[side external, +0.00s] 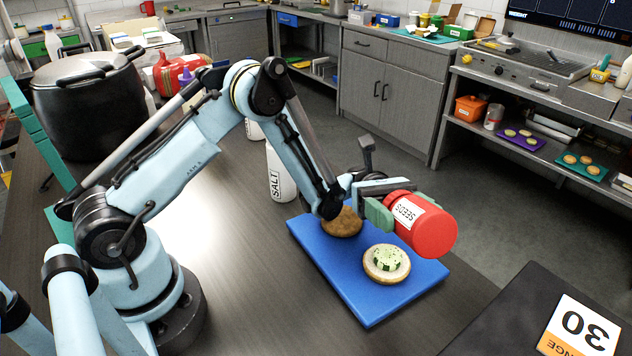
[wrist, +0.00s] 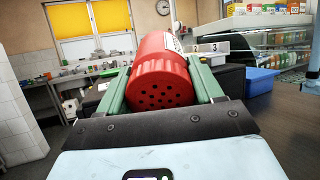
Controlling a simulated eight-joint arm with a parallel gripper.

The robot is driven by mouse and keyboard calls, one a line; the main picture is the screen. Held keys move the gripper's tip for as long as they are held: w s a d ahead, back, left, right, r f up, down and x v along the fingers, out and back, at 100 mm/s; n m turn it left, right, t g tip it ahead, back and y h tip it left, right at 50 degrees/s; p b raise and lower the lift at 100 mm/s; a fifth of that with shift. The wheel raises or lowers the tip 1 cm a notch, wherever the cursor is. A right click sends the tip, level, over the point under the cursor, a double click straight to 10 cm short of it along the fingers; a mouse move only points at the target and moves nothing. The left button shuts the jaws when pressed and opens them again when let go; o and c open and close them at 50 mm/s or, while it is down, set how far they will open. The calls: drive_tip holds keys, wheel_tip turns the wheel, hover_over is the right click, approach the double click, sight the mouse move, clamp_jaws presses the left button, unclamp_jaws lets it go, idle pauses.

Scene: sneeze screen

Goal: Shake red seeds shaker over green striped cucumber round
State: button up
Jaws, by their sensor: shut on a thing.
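My gripper (side external: 378,208) is shut on the red seeds shaker (side external: 426,231), with its green fingers on either side of it. The shaker lies tilted in the air over the blue board, its white label reading SEEDS upside down. In the wrist view the shaker (wrist: 160,75) shows its end with several dark holes, facing the camera, between the two green fingers (wrist: 160,92). The green striped cucumber round (side external: 389,258) lies on a pale round base on the blue board (side external: 366,308). The shaker is above and to the right of it in the side view, apart from it.
A brown round item (side external: 343,222) lies on the board, partly hidden behind my gripper. A white SALT bottle (side external: 281,176) stands behind the board. A large dark pot (side external: 90,105) stands at the left. A dark box (side external: 500,318) with a 30 label is at front right.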

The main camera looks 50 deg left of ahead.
sight(424, 205)
drive_tip(key=shift+w+r+t+y, duration=0.1)
drive_tip(key=shift+r+t+y, duration=0.15)
drive_tip(key=shift+y, duration=0.25)
drive_tip(key=t+y, duration=0.1)
drive_tip(key=y, duration=0.1)
drive_tip(key=r+t+y, duration=0.1)
drive_tip(key=y, duration=0.1)
drive_tip(key=shift+y, duration=0.3)
drive_tip(key=t+y, duration=0.1)
drive_tip(key=y, duration=0.2)
drive_tip(key=r+t+y, duration=0.1)
drive_tip(key=y, duration=0.1)
drive_tip(key=shift+a+r+y, duration=0.15)
drive_tip(key=shift+y, duration=0.25)
drive_tip(key=shift+r+t+y, duration=0.15)
drive_tip(key=shift+t+y, duration=0.3)
drive_tip(key=shift+y, duration=0.05)
drive_tip(key=d+y, duration=0.1)
drive_tip(key=s+d+r+t+y, duration=0.1)
drive_tip(key=y, duration=0.1)
drive_tip(key=d+r+t+y, duration=0.1)
drive_tip(key=shift+s+d+r+y, duration=0.1)
drive_tip(key=shift+s+r+y, duration=0.15)
drive_tip(key=shift+y, duration=0.15)
drive_tip(key=shift+s+d+r+t+y, duration=0.2)
drive_tip(key=shift+d+r+t+y, duration=0.25)
drive_tip(key=shift+y, duration=0.4)
drive_tip(key=shift+s+d+r+t+y, duration=0.15)
drive_tip(key=shift+d+r+t+y, duration=0.25)
drive_tip(key=shift+y, duration=0.45)
